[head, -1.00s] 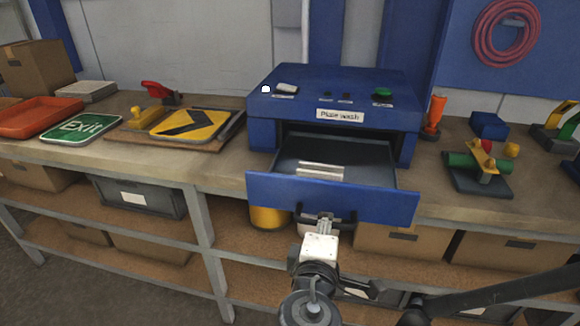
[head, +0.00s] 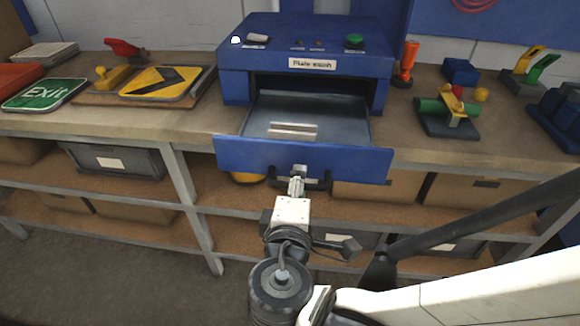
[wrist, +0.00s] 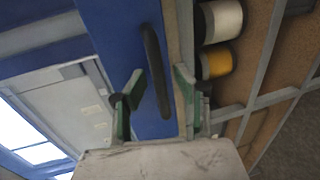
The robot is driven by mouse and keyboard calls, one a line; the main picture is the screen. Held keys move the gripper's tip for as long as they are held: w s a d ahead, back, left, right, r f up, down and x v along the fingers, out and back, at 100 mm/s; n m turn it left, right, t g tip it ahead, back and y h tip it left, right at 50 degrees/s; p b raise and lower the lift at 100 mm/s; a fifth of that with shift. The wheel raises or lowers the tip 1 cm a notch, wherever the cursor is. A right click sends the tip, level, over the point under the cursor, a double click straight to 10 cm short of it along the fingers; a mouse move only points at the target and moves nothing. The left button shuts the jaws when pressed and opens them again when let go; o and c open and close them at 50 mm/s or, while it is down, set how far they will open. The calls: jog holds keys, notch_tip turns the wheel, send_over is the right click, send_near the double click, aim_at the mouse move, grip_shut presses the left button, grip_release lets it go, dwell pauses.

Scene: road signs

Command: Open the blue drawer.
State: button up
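The blue drawer (head: 330,165) of the blue "Plate wash" machine (head: 300,50) is pulled out toward me. Its grey tray (head: 330,107) shows, with a pale slotted piece (head: 292,131) inside. The dark bar handle (head: 318,183) is on the drawer front; in the wrist view the handle (wrist: 153,60) runs lengthwise. My gripper (head: 298,178) is at the handle, left of its middle in the head view. In the wrist view my gripper's (wrist: 157,92) green-padded fingers stand on either side of the handle, with visible gaps. The fingertips are hard to make out in the head view.
Signs (head: 165,82) lie on the bench at left, and a green and yellow tool (head: 447,112) stands at right. Floor is clear at lower left.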

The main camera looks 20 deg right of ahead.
jog(key=v, duration=1.2)
dwell(0.7)
dwell(0.5)
